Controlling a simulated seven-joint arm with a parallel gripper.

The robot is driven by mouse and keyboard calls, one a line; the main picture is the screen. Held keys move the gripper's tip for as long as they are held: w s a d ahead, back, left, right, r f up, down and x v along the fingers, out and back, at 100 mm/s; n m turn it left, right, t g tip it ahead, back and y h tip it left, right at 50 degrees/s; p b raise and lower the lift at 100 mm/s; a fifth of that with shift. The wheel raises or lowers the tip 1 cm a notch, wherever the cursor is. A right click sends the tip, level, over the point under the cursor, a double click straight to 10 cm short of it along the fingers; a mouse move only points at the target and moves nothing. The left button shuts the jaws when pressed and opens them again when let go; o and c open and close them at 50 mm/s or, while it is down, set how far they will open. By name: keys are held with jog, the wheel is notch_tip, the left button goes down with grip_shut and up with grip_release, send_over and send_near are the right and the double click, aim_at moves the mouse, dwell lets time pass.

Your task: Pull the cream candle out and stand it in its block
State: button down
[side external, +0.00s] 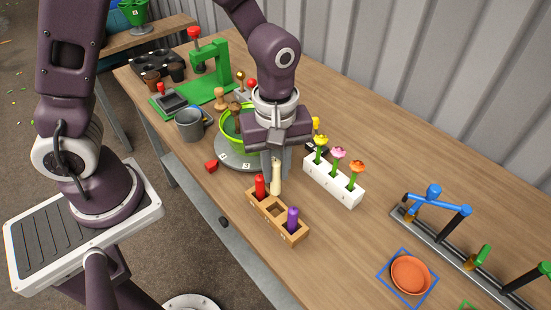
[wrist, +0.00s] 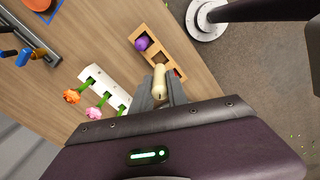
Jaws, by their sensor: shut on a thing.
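The cream candle (side external: 276,177) is upright between the fingers of my gripper (side external: 277,166), which is shut on it. In the wrist view the cream candle (wrist: 160,76) points away between the two fingers. The wooden block (side external: 297,236) stands just in front of and below the candle; it also shows in the wrist view (wrist: 153,32). A red candle (side external: 260,185) stands at its left end and a purple candle (side external: 292,218) at its right end. The middle hole (side external: 276,210) is empty. The cream candle's foot is near the block's back edge; its exact height is unclear.
A white holder (side external: 334,182) with several flowers stands close right of my gripper. A grey turntable (side external: 233,157) with a green ring is behind left. A red piece (side external: 211,165) and grey mug (side external: 189,125) lie left. An orange dish (side external: 410,274) is front right.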

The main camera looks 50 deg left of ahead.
aim_at(276, 187)
jog(key=shift+f, duration=2.9)
jog(key=shift+f, duration=1.95)
jog(key=c, duration=1.2)
grip_release()
jog(key=shift+c, duration=0.2)
notch_tip(276, 187, up, 7)
jog(key=shift+r, duration=0.1)
